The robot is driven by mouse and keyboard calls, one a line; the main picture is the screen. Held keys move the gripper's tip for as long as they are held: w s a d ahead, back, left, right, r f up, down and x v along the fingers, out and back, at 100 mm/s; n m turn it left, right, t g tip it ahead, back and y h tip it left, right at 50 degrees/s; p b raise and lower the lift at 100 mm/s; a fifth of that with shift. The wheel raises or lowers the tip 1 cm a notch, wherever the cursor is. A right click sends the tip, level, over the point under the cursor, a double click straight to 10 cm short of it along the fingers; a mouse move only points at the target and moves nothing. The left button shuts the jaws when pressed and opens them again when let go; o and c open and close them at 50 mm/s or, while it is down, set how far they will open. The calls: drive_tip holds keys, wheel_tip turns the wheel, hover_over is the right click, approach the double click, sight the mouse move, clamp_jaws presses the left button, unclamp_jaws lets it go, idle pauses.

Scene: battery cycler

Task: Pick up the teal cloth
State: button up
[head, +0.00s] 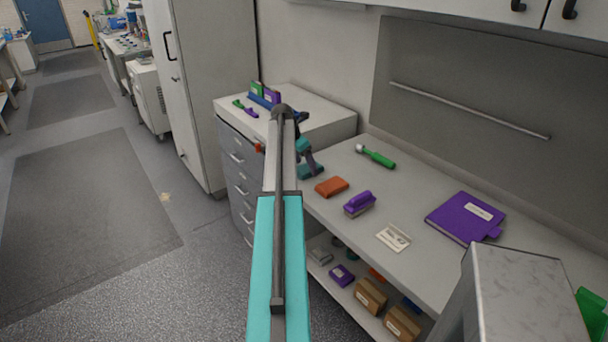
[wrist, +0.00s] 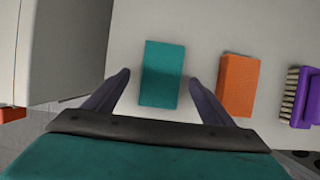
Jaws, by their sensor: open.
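The teal cloth (wrist: 162,73) lies flat on the pale bench top as a small block-like rectangle. It shows in the upper middle of the wrist view, between the two finger lines. In the head view the cloth (head: 311,172) is partly hidden by my gripper (head: 304,155). My gripper (wrist: 160,78) is open and empty, with one dark finger to the left of the cloth and one to the right. Gaps show between the cloth and both fingers. I cannot tell the exact height of the fingertips above the bench.
An orange cloth (wrist: 238,85) lies just right of the right finger, then a purple brush (wrist: 302,97). A drawer cabinet (head: 237,168) stands left of the bench. A green-handled tool (head: 378,156), a card (head: 393,238) and a purple binder (head: 466,218) lie farther along.

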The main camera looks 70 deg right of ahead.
drive_tip(key=shift+s+d+f, duration=0.1)
drive_tip(key=shift+d+f, duration=0.1)
drive_tip(key=shift+f, duration=0.3)
drive_tip(key=shift+c, duration=0.6)
drive_tip(key=c, duration=1)
